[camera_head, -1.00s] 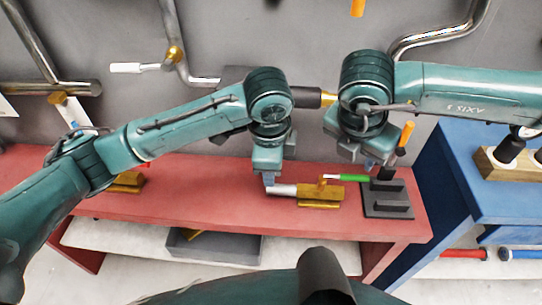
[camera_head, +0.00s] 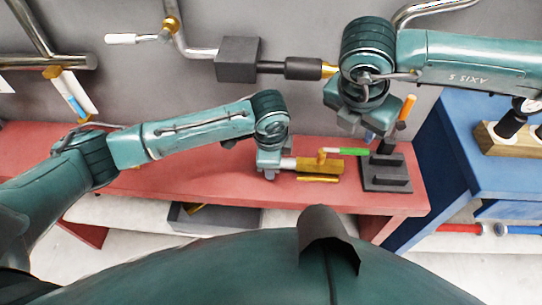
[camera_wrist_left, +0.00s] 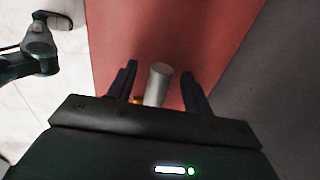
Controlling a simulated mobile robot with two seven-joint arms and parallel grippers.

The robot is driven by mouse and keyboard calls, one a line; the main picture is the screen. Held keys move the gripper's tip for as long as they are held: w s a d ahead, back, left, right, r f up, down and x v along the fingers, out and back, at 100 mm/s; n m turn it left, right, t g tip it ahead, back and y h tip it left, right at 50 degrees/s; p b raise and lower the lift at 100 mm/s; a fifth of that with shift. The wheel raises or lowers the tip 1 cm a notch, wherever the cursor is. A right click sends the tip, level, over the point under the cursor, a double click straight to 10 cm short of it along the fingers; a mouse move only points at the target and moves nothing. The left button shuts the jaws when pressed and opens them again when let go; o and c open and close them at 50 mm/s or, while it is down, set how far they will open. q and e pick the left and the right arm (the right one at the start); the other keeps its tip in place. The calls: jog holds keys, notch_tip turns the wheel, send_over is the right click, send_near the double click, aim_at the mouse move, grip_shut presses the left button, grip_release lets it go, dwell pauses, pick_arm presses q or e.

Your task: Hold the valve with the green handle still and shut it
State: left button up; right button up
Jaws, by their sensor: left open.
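The valve (camera_head: 318,165) has a brass body, a green handle (camera_head: 354,151) pointing right, and a silver pipe end (camera_head: 288,164) on its left. It lies on the red bench. My left gripper (camera_head: 269,174) is low at the silver end, with its fingers partly hidden in the head view. In the left wrist view, its two open fingers (camera_wrist_left: 158,88) stand either side of the silver cylinder (camera_wrist_left: 157,82), with gaps on both sides. My right gripper (camera_head: 370,134) hangs above and right of the green handle; its jaws are too small and covered to read.
A dark fixture (camera_head: 386,184) with a post stands right of the valve; an orange handle (camera_head: 406,108) shows above it. The red bench (camera_head: 220,180) is clear left of my gripper. A grey bin (camera_head: 220,220) sits below. A blue table (camera_head: 455,165) is at right.

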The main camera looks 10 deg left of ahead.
pick_arm(q)
grip_shut()
dwell(0.3)
dwell(1.1)
